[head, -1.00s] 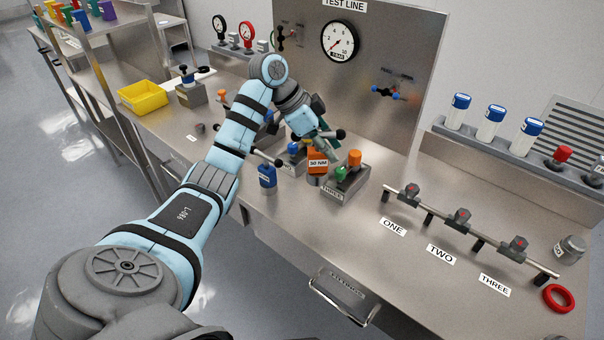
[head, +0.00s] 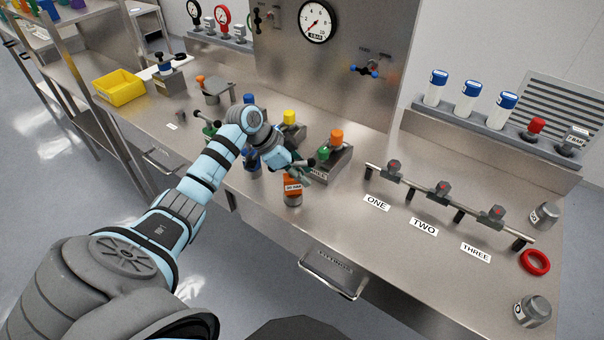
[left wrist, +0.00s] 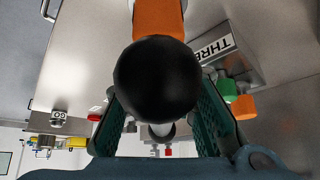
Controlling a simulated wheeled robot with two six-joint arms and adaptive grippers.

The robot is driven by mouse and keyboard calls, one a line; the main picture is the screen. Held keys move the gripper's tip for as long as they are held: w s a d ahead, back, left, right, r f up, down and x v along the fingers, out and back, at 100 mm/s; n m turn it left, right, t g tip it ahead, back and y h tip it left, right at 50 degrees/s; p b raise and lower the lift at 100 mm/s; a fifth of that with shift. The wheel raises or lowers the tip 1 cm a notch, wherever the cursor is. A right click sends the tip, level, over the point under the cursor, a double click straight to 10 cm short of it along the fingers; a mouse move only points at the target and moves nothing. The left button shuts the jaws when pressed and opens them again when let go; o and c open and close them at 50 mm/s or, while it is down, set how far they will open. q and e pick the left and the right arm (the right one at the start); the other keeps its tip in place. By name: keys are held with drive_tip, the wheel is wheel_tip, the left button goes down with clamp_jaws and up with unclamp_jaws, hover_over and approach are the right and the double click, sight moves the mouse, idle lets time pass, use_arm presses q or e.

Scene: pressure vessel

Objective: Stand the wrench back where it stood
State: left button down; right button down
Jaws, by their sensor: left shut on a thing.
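The wrench has an orange body (head: 292,184) with an NM label and a grey lower end. In the head view it is near the bench's front edge, in front of the block marked THREE. My left gripper (head: 287,171) is shut on its upper part. In the left wrist view a round black knob (left wrist: 157,80) lies between the green fingers, with the orange body (left wrist: 158,18) beyond it. I cannot tell whether the wrench's lower end touches the bench. My right gripper is not in view.
The block marked THREE (head: 329,164), with green and orange knobs, is close behind the wrench. A yellow-topped block (head: 290,133) stands behind the gripper. A rail with clamps (head: 440,200) lies to the right. The bench front between wrench and labels is clear.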

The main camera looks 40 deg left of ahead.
use_arm(q)
drive_tip(key=shift+w+a+f, duration=0.1)
drive_tip(key=shift+w+f, duration=0.05)
drive_tip(key=shift+f, duration=0.05)
drive_tip(key=c, duration=1.7)
unclamp_jaws()
drive_tip(key=shift+f, duration=0.1)
drive_tip(key=shift+o, duration=2)
drive_tip(key=shift+a+r, duration=0.1)
drive_tip(key=shift+r, duration=0.25)
drive_tip(key=v, duration=1.1)
drive_tip(key=shift+s+r, duration=0.3)
drive_tip(key=shift+s, duration=0.05)
drive_tip(key=shift+w, duration=0.1)
